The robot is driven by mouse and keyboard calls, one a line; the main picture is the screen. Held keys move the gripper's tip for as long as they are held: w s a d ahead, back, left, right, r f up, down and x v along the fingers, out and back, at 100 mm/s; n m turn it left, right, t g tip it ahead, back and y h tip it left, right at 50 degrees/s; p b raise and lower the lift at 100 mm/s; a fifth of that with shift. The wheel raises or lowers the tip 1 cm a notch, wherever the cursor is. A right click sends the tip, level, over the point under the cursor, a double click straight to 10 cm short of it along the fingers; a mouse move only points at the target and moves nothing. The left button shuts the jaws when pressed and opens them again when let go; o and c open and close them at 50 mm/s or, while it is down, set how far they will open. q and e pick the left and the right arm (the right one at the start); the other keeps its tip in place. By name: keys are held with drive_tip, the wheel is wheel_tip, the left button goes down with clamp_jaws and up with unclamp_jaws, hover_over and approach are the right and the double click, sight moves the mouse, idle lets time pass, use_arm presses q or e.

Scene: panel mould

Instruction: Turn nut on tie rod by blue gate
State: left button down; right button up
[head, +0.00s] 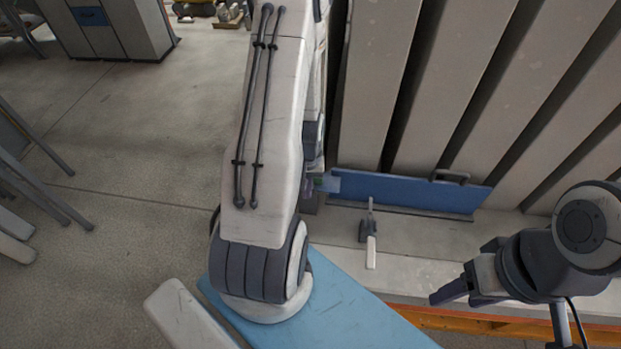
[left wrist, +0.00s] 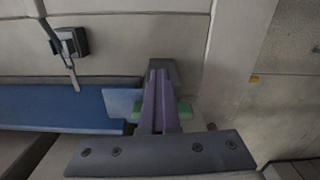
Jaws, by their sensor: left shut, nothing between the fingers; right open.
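The blue gate (head: 410,191) stands upright at the foot of the grey panels, and also shows in the left wrist view (left wrist: 55,108). A pale blue plate (left wrist: 121,103) is at its end. My left gripper (left wrist: 158,72) is shut and empty beside that plate. A green piece (left wrist: 185,109) shows on both sides of its fingers; I cannot tell whether this is the nut or whether the fingers touch it. The tie rod is not clearly visible. In the head view my left arm hides most of this gripper.
A toggle clamp (head: 369,236) with a pale handle stands in front of the gate, and shows in the left wrist view (left wrist: 70,44). Tall grey panels (head: 470,75) lean behind the gate. A grey cabinet (head: 108,28) is far left. The left floor is mostly clear.

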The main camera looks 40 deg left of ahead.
use_arm(q)
drive_tip(key=m, duration=0.2)
drive_tip(key=a+m, duration=0.1)
drive_tip(key=m, duration=0.1)
drive_tip(key=shift+r, duration=0.1)
use_arm(e)
drive_tip(key=shift+a+r, duration=0.1)
drive_tip(key=shift+a, duration=0.1)
use_arm(q)
drive_tip(key=c, duration=1.5)
unclamp_jaws()
drive_tip(key=o, duration=0.4)
